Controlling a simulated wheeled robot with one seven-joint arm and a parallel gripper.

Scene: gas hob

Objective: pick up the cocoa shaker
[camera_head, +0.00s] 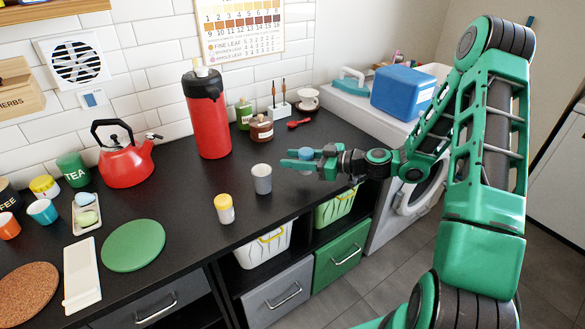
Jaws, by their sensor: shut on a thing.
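My gripper (291,159) reaches in from the right above the right part of the black counter, with its green fingers pointing left. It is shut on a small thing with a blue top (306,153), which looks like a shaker. The fingers hide most of it, so I cannot read a label or tell whether its base touches the counter. A white shaker with a yellow lid (224,209) stands upright on the counter, left of and nearer than my gripper, apart from it. No cocoa label is readable on either.
A grey cup (262,179) stands left of my gripper. Behind are a red flask (212,125), a brown jar (261,129) and a red spoon (299,123). The black counter (195,200) has free room in the middle. Its front edge lies below my gripper.

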